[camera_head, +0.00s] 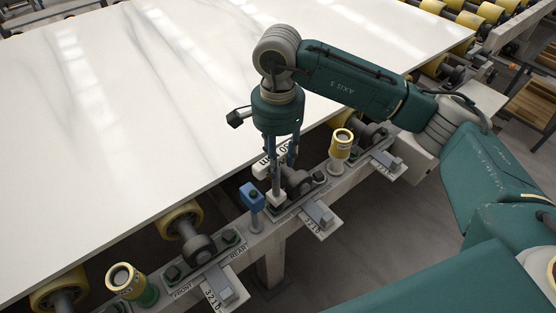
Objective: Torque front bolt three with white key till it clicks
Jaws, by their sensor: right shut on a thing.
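My right gripper (281,158) points straight down over the slab's near edge. It is shut on the white key (262,170), whose upper part carries dark lettering, partly hidden by the fingers. A shaft runs down to a pale lower end (276,198) at the left end of the middle roller bracket, where the front bolt is covered. I cannot tell whether the key is seated on it. Another bolt (318,177) shows at that bracket's right end. The left bracket, marked FRONT and REAR, has bolts at its front (172,272) and rear (229,236). My left gripper is out of view.
A blue key (251,198) stands upright just left of the white key. Yellow-topped cylinders stand at right (342,143) and lower left (124,280). Plates marked 3210 (320,214) jut from the rail. The pale slab (180,90) lies on yellow rollers behind.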

